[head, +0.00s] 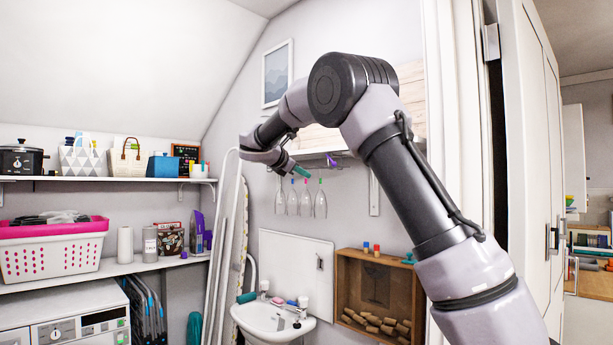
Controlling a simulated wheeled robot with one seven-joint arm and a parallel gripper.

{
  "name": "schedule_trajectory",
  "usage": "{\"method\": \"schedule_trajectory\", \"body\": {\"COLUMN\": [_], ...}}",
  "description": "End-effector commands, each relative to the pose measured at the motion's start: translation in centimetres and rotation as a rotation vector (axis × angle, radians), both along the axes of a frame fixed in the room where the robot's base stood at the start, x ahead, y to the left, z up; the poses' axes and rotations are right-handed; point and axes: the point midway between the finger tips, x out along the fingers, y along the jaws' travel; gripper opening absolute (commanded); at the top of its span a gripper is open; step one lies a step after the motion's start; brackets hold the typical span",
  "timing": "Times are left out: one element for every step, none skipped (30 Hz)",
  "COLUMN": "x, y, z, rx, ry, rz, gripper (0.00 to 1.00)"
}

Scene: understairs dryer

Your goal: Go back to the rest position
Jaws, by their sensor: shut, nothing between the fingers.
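My arm reaches up from the lower right and bends over at the top. My gripper (290,167) is at its far end, pointing down and to the right, small in the head view. It is in front of the wall, by the shelf (318,153) with hanging wine glasses (306,201). The fingers look shut, with no held object clearly visible. A small teal piece (302,172) shows at the gripper's tip; I cannot tell whether it touches the gripper or belongs to it. The gap between gripper and shelf is unclear.
A white sink (272,322) and a wooden box of corks (347,290) are below. An ironing board (228,245) leans left of the gripper. Shelves hold a pink-rimmed basket (52,256), above washing machines (78,325). A white door (528,150) stands at right. A picture (277,74) hangs behind the arm.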

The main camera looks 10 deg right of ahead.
Motion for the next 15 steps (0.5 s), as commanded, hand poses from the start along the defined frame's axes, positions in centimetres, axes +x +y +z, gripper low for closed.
{"method": "schedule_trajectory", "body": {"x": [0.0,0.0,0.0,0.0,0.0,0.0,0.0,0.0,0.0,-0.1,-0.2,-0.5,-0.9,-1.4,-2.3], "y": [0.0,0.0,0.0,0.0,0.0,0.0,0.0,0.0,0.0,-0.2,-0.5,-1.1,-1.8,-2.7,-4.1], "z": [0.0,0.0,0.0,0.0,0.0,0.0,0.0,0.0,0.0,0.0,0.0,-0.1,-0.2,-0.4,-0.7], "rx": [0.0,0.0,0.0,0.0,0.0,0.0,0.0,0.0,0.001,0.006,0.017,0.043,0.072,0.111,0.178], "ry": [0.0,0.0,0.0,-0.001,0.0,-0.001,-0.001,-0.001,0.0,-0.001,-0.001,-0.004,-0.004,-0.006,-0.011], "rz": [0.0,0.0,0.0,0.001,0.0,0.001,0.001,0.001,0.0,-0.002,-0.006,-0.015,-0.026,-0.041,-0.067], "gripper": [0.0,0.0,0.0,0.0,0.0,0.0,0.0,0.0,0.0,0.0,0.0,0.0,0.0,0.0,0.0]}}
